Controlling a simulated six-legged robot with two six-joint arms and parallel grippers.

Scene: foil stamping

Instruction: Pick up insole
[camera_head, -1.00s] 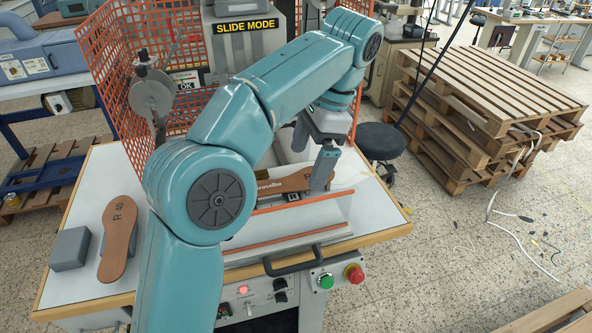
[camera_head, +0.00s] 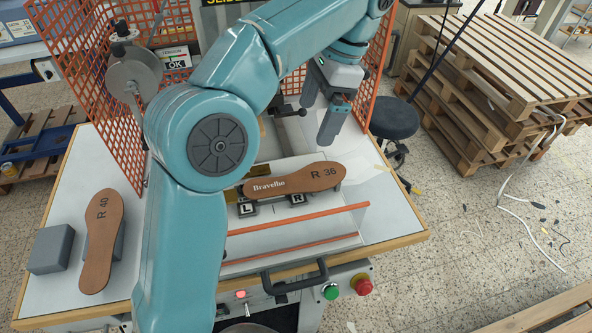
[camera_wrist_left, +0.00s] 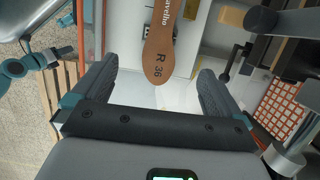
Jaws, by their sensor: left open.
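A brown insole (camera_head: 295,181) marked "Bravelho" and "R 36" lies on the machine's small holder, above the blocks marked L and R. It also shows in the left wrist view (camera_wrist_left: 160,55), ahead of and between the fingers. A second brown insole (camera_head: 100,240), marked "R 40", lies at the left of the table, propped on a grey block. My left gripper (camera_head: 325,116) is open and empty, above and behind the right end of the R 36 insole, apart from it. My right gripper does not show.
A grey block (camera_head: 52,249) stands beside the R 40 insole. Orange mesh guards (camera_head: 92,85) stand behind and at the sides of the machine. Orange rails (camera_head: 300,219) run in front of the R 36 insole. Wooden pallets (camera_head: 480,90) are stacked at the right.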

